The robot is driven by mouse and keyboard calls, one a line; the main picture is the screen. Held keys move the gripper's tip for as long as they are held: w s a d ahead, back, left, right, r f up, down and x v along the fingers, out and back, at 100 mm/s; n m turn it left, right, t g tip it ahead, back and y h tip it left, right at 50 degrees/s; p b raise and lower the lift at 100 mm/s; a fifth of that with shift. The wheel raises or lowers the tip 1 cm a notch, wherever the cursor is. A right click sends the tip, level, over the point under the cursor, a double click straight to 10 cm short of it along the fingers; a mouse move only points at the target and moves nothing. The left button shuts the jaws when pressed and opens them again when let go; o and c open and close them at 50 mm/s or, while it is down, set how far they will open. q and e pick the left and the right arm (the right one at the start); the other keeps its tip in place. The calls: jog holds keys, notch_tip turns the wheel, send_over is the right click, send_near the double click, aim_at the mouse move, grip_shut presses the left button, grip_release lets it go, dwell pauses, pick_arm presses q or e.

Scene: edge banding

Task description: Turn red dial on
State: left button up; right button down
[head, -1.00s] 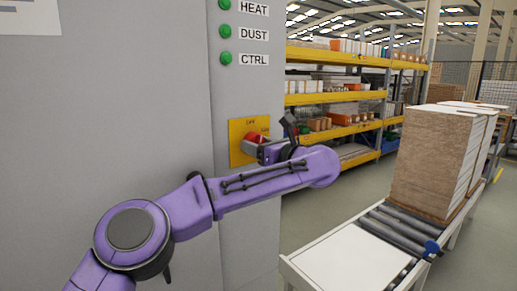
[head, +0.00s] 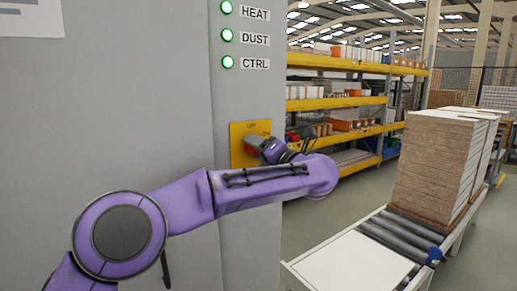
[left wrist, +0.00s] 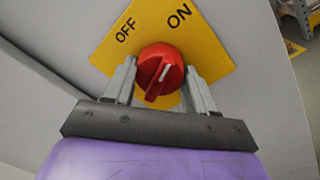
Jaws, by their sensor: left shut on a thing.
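The red dial (left wrist: 160,72) sits on a yellow plate (left wrist: 215,62) marked OFF and ON in the left wrist view. The white mark on its raised grip points up and slightly right, toward ON. My left gripper (left wrist: 160,76) is shut on the dial, one finger on each side. In the head view, the left gripper (head: 258,146) reaches the yellow plate (head: 237,152) and partly hides the red dial (head: 251,150). Three green lamps beside the HEAT (head: 226,7), DUST (head: 228,35) and CTRL (head: 229,62) labels glow brightly. My right gripper is out of view.
The grey cabinet (head: 130,110) fills the left side of the head view. A roller conveyor (head: 400,235) with a stack of boards (head: 428,165) stands at the right. Yellow shelving (head: 340,103) is behind. Open floor lies between cabinet and conveyor.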

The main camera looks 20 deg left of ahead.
pick_arm(q)
jog(key=shift+r+m+t+p, duration=0.15)
jog(key=shift+m+p, duration=0.25)
jog(key=shift+m, duration=0.8)
jog(key=shift+m+t+p, duration=0.15)
jog(key=shift+m+p, duration=0.25)
jog(key=shift+m, duration=0.8)
jog(key=o, duration=1)
jog(key=shift+o, duration=0.2)
jog(key=shift+s+d+f, duration=0.2)
jog(key=r+b+v, duration=0.1)
jog(key=b+v, duration=0.3)
jog(key=v, duration=0.5)
jog(key=shift+s+d+f, duration=0.3)
jog(key=shift+d+f, duration=0.05)
